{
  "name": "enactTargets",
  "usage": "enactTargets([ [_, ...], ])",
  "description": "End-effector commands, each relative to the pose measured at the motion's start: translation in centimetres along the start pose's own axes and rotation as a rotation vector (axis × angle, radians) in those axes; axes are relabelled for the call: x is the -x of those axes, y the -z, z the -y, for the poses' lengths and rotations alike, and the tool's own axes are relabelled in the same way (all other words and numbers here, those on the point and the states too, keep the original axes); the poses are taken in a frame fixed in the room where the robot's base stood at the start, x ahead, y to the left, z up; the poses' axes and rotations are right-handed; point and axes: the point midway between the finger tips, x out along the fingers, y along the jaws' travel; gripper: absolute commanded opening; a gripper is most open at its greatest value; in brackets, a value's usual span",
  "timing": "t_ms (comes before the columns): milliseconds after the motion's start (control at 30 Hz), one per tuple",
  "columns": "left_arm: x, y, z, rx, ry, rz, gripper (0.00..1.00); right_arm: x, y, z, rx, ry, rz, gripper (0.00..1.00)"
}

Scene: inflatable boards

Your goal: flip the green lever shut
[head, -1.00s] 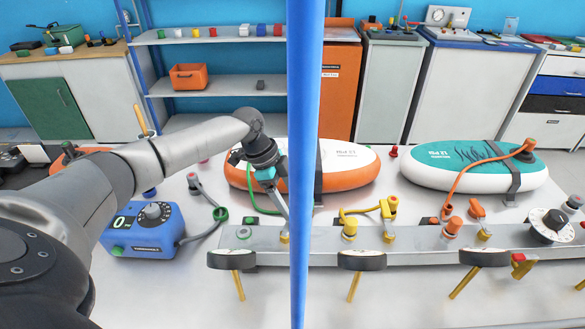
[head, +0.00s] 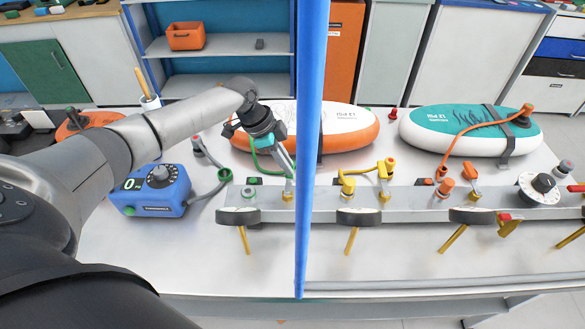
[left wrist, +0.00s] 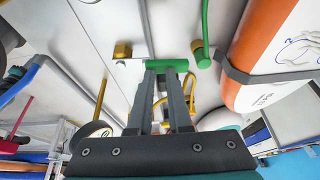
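The green lever (left wrist: 167,64) shows in the left wrist view as a short green bar lying across the tips of my left gripper (left wrist: 165,76). In the head view my left gripper (head: 289,172) points down at a brass valve fitting (head: 288,192) on the grey manifold (head: 326,203), beside the blue post. The lever is mostly hidden there. My right gripper is not in view.
A blue post (head: 310,120) stands just right of my gripper. An orange-and-white board (head: 350,127) and a teal board (head: 465,128) lie behind the manifold. A blue dial pump (head: 152,193) stands at left. Yellow and orange fittings follow to the right.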

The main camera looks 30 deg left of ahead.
Motion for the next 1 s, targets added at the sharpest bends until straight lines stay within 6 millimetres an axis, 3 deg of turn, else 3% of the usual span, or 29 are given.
enactTargets([
  [67,-0.51,-0.77,-0.55,0.003,-0.017,0.019,0.33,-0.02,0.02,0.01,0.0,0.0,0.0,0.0],
  [667,-0.5,-0.81,-0.47,0.004,-0.015,0.02,1.0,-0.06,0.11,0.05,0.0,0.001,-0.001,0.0],
  [1000,-0.26,-0.59,-0.25,0.003,-0.009,0.014,1.0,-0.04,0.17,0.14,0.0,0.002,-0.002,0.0],
])
